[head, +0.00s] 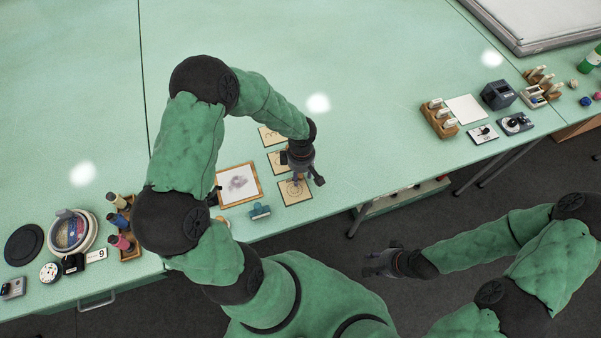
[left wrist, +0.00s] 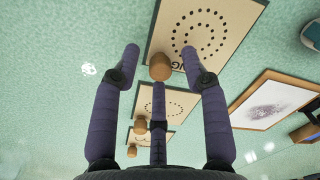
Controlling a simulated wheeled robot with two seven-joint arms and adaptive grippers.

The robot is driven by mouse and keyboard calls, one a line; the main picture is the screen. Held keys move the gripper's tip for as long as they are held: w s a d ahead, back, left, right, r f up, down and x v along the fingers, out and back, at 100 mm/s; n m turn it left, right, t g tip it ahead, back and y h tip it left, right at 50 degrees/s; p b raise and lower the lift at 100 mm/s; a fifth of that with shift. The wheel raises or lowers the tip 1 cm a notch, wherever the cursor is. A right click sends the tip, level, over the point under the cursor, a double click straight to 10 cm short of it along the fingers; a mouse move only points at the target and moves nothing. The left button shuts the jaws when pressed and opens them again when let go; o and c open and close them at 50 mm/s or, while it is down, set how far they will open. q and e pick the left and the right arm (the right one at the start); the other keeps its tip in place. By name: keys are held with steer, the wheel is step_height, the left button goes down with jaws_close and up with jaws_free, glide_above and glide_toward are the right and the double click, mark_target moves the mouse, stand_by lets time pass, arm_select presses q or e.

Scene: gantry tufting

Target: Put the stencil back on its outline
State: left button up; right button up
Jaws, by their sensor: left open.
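Three tan stencil cards lie in a column on the green table. The nearest stencil (head: 296,191) has rings of punched holes and also shows in the left wrist view (left wrist: 205,38), with a wooden knob (left wrist: 160,67) at its edge. Behind it are a middle stencil (head: 279,163) and a far stencil (head: 271,136). My left gripper (head: 302,173) is open and empty above the nearest stencil; in the left wrist view its fingers (left wrist: 160,65) are spread around the knob's place in the picture. Contact cannot be told. No outline is distinguishable. My right gripper (head: 378,265) hangs over the floor.
A wood-framed panel with a grey smudge (head: 239,184) lies left of the stencils, a teal tool (head: 260,211) in front. Spools (head: 119,222) and a round tin (head: 73,232) stand at left. A wooden rack (head: 438,117) stands at right. The table behind the stencils is clear.

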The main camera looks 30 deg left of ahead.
arm_select(q)
steer(key=shift+r, duration=0.1)
steer(key=shift+r+p, duration=0.15)
steer(key=shift+p, duration=0.15)
step_height(320, 180, up, 12)
steer(key=p, duration=0.2)
steer(key=shift+w, duration=0.15)
